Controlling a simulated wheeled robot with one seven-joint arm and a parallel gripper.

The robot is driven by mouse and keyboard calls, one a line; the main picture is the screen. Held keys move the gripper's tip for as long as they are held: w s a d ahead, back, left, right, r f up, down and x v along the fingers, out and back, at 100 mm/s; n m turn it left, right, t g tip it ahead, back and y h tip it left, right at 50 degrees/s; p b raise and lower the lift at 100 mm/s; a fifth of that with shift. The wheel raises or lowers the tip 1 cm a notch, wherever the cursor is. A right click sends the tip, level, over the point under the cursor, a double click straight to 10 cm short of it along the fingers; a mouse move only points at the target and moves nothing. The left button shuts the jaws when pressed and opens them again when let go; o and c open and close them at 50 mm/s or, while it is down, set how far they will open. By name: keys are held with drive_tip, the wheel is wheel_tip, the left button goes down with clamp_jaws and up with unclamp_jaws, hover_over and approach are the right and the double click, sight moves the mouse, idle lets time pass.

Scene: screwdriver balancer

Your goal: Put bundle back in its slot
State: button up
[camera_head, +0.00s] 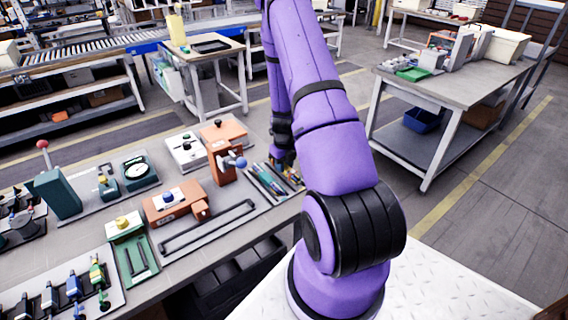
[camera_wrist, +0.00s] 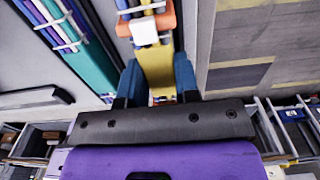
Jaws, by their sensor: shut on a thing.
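A yellow bundle (camera_wrist: 158,65) with an orange band and a white tag lies lengthwise between the blue fingers of my gripper (camera_wrist: 156,78) in the wrist view. The gripper is shut on it. In the head view my gripper (camera_head: 282,160) is low at the tray of bundles (camera_head: 262,202), at the right end of the bench, and my arm hides part of it. Teal and blue bundles (camera_wrist: 70,40) with white ties lie left of the held bundle in the wrist view. I cannot tell whether the held bundle touches the tray, and its slot is not clear to see.
An orange-brown fixture (camera_head: 222,160) with a blue knob stands just left of my gripper. A long dark frame (camera_head: 208,228) and an orange box (camera_head: 172,203) lie nearer on the bench. Open floor lies right of the bench, before another table (camera_head: 455,88).

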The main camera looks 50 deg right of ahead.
drive_tip(key=shift+f, duration=0.6)
idle(0.7)
idle(0.3)
drive_tip(key=o, duration=1)
wheel_tip(320, 180, up, 11)
drive_tip(key=shift+f, duration=0.1)
idle(0.3)
